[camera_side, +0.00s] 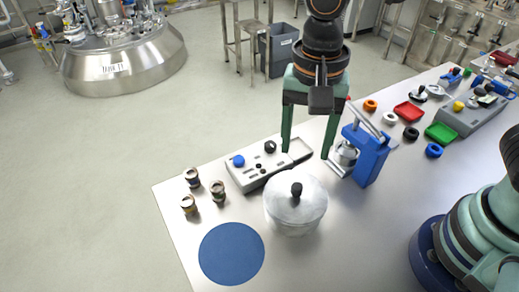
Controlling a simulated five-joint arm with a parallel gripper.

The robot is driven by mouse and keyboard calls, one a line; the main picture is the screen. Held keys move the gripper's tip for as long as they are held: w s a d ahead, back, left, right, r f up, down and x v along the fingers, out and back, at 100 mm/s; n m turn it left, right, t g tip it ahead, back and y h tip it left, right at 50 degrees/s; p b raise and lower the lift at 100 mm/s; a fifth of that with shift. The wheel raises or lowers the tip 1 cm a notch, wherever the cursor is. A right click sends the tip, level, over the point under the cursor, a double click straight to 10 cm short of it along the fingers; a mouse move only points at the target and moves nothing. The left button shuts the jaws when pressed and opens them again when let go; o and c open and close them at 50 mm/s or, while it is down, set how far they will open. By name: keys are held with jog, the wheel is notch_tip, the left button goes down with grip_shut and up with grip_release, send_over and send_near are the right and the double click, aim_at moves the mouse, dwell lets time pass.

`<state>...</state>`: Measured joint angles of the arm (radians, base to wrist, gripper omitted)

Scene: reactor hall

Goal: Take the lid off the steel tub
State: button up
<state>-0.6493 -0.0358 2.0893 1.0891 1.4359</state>
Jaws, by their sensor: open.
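The steel tub (294,226) stands upright on the steel table, a round silver vessel. Its lid (283,204) sits on top, pale metal with a black knob (296,189) in the middle. My gripper (306,152) is above and behind the tub in the side view. Its two green fingers point down, spread wide apart, with nothing between them. The fingertips are apart from the knob.
A round blue mat (231,254) lies empty left of the tub. Several small metal cylinders (217,191) stand near the left edge. A control box (262,172) lies behind the tub. A blue press (366,155) stands close to the right finger. Coloured rings and trays (440,132) lie farther right.

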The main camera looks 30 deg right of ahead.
aim_at(297, 186)
jog(key=f, duration=1)
jog(key=shift+w+d+f, duration=0.1)
jog(key=shift+w+f, duration=0.15)
jog(key=shift+f, duration=0.15)
jog(key=shift+c, duration=0.3)
grip_shut()
